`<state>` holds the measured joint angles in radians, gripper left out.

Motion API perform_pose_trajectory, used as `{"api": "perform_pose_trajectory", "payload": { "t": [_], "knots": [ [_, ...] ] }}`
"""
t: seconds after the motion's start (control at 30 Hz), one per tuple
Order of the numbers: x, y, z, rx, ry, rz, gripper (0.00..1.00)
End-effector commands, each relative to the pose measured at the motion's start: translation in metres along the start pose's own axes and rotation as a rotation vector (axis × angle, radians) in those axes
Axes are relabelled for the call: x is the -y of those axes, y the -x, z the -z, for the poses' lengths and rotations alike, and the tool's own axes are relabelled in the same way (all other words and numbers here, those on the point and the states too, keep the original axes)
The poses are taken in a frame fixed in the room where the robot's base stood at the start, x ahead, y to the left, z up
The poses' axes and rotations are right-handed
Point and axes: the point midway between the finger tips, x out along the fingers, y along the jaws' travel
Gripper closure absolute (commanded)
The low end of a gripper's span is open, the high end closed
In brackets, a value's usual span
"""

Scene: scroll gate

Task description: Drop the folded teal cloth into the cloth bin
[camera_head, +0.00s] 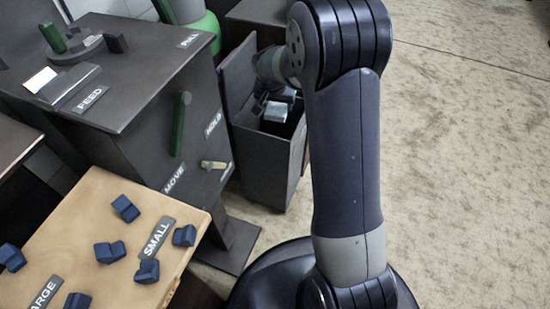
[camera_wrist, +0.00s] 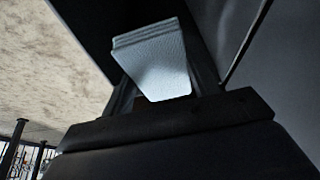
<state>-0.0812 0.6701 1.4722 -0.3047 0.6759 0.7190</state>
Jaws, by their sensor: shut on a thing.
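The folded teal cloth (camera_head: 276,112) looks pale and layered. It also shows in the wrist view (camera_wrist: 155,62), between the two dark fingers. My gripper (camera_head: 272,100) is shut on it, at the mouth of a dark open bin (camera_head: 262,165). This appears to be the cloth bin; no label on it is readable. The cloth sits within the bin's opening as the head view sees it, but its height above the bottom is unclear. The bin floor is hidden.
A dark cabinet (camera_head: 150,125) with a green handle (camera_head: 180,123) and MOVE and HOLD labels stands left of the bin. A tan board (camera_head: 75,245) with several blue blocks is at the lower left. The floor (camera_head: 465,150) at right is clear.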

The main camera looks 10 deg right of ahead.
Motion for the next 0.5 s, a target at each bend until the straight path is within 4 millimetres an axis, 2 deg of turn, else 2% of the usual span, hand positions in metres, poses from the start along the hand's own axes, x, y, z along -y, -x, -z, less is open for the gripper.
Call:
{"api": "perform_pose_trajectory", "payload": {
  "t": [0.07,0.33,0.37,0.5],
  "knots": [
    [0.0,-0.0072,-0.0029,0.0,0.0,0.0,0.64],
    [0.0,-0.0073,-0.003,0.0,0.0,0.0,0.64],
    [0.0,-0.0073,-0.003,0.0,0.0,0.0,0.42],
    [0.0,-0.0073,-0.003,0.0,0.0,0.0,0.3]
  ]
}}
